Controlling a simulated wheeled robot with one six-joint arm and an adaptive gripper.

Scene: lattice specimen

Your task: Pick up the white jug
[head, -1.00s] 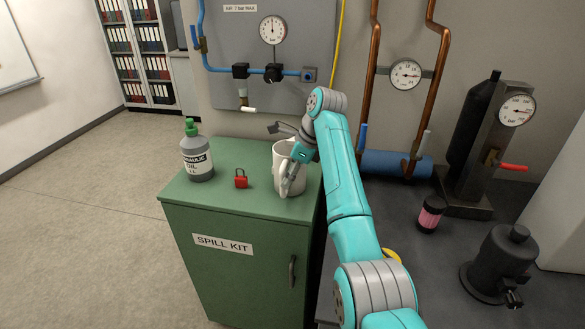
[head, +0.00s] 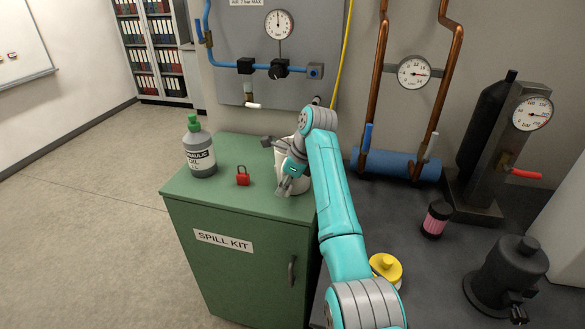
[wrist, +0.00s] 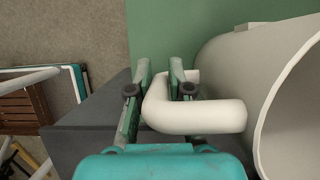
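The white jug (head: 281,157) stands on the green cabinet top, partly hidden behind my arm in the head view. In the wrist view its pale body (wrist: 240,70) fills the right side, with its open rim at the lower right. Its handle (wrist: 190,113) loops out to the left. My gripper (wrist: 162,72) is at the handle. One finger is on the handle's outer side and the other passes inside the loop. The fingers look closed on the handle bar. In the head view my gripper (head: 286,184) is at the jug's near side.
The green cabinet (head: 240,270) carries a hydraulic oil bottle (head: 200,158) and a red padlock (head: 242,177) left of the jug. A dark bench to the right holds a yellow-topped item (head: 387,268) and a pink-banded jar (head: 436,219). A wall panel stands behind.

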